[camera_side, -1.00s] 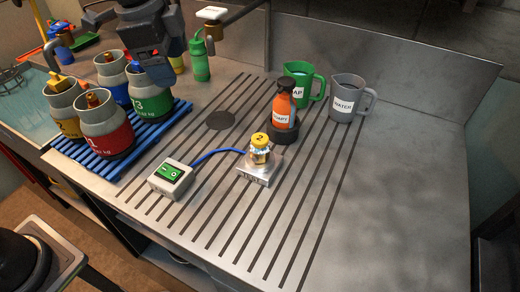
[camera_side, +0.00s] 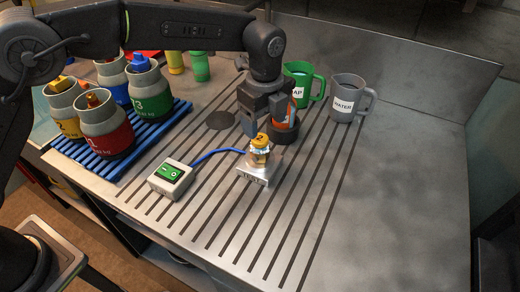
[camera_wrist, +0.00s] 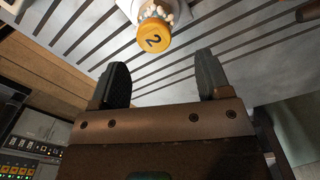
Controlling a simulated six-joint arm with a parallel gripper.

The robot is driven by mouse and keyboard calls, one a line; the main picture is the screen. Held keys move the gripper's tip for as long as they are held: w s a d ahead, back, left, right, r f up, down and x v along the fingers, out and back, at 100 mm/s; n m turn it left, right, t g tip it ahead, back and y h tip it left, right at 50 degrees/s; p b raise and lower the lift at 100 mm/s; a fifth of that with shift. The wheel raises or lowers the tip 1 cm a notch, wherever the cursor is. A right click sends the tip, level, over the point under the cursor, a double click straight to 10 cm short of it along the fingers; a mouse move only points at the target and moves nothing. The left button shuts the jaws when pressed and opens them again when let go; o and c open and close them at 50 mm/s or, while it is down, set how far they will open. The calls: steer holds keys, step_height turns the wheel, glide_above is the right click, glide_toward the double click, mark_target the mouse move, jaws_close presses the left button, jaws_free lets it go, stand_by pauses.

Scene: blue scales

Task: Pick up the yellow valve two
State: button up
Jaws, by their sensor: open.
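The yellow valve two (camera_side: 260,141) is a round yellow cap marked 2 on top of a small jar. The jar stands on a silver block on the counter. In the wrist view the yellow cap (camera_wrist: 151,37) shows at top centre, beyond my fingertips and between their lines. My gripper (camera_side: 262,122) is open and empty, just above and behind the cap in the side view. Its two dark fingers (camera_wrist: 158,80) are apart in the wrist view. I cannot tell whether a finger touches the jar.
An orange soap bottle (camera_side: 284,115) stands close behind my gripper, partly hidden. Green (camera_side: 317,85) and grey (camera_side: 345,100) mugs stand behind right. A switch box (camera_side: 171,178) with a blue cable sits left. Gas bottles stand on a blue rack (camera_side: 165,125). The front right counter is clear.

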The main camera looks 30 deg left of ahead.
mark_target(260, 138)
step_height(260, 138, down, 2)
steer(key=shift+f, duration=0.25)
steer(key=f, duration=0.3)
steer(key=a+f, duration=0.1)
steer(key=f, duration=0.1)
steer(key=shift+s, duration=0.15)
